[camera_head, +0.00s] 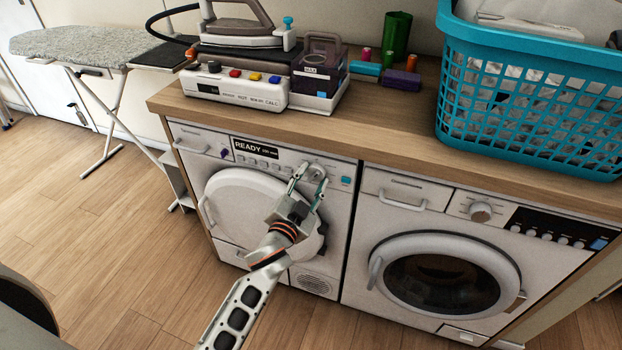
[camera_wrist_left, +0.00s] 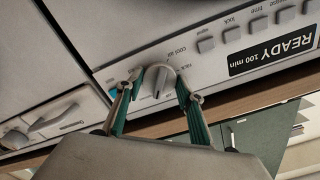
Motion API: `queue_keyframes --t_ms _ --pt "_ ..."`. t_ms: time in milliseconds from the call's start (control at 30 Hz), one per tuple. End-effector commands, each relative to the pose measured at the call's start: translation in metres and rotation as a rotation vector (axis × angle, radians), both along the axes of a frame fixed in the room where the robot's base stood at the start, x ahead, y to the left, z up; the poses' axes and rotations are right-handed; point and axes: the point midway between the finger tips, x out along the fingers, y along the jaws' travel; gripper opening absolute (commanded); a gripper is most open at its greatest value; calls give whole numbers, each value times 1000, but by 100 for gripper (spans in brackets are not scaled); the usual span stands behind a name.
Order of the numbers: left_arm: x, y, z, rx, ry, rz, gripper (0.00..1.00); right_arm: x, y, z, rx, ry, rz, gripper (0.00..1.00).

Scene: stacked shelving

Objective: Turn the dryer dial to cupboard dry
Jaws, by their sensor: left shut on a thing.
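The dryer (camera_head: 345,215) is the left white machine under the wooden counter. Its dial (camera_head: 315,171) sits on the upper panel, right of the buttons and display. My left gripper (camera_head: 309,176) reaches up to the panel with its fingers on either side of the dial. In the left wrist view, the dial (camera_wrist_left: 159,83) is a grey-white knob between the two green-padded fingertips of my left gripper (camera_wrist_left: 159,81), shut on it. Labels near it include "cool air" and "rack"; others are hidden or too small to read. My right gripper is not in view.
The dryer display (camera_head: 256,150) reads "READY 100 min". A washing machine (camera_head: 381,236) with its own dial (camera_head: 481,211) stands to the right. On the counter (camera_head: 390,134) are a steam iron station (camera_head: 237,88) and a blue laundry basket (camera_head: 530,108). Floor at left is open.

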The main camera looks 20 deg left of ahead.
Motion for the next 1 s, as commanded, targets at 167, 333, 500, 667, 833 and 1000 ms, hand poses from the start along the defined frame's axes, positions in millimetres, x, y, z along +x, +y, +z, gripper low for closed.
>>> queue_keyframes --t_ms 167,333,500,667,833,1000 --pt "0 0 2 96 -6 -1 16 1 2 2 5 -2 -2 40" --pt "0 0 2 150 -8 -1 16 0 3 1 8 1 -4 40" --pt "0 0 2 176 -9 -1 16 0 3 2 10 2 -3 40" --pt "0 0 1 181 -9 -1 16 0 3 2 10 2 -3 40" --pt "0 0 1 180 -9 -1 16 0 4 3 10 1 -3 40" --pt "0 0 1 180 -9 -2 54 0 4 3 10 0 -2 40"
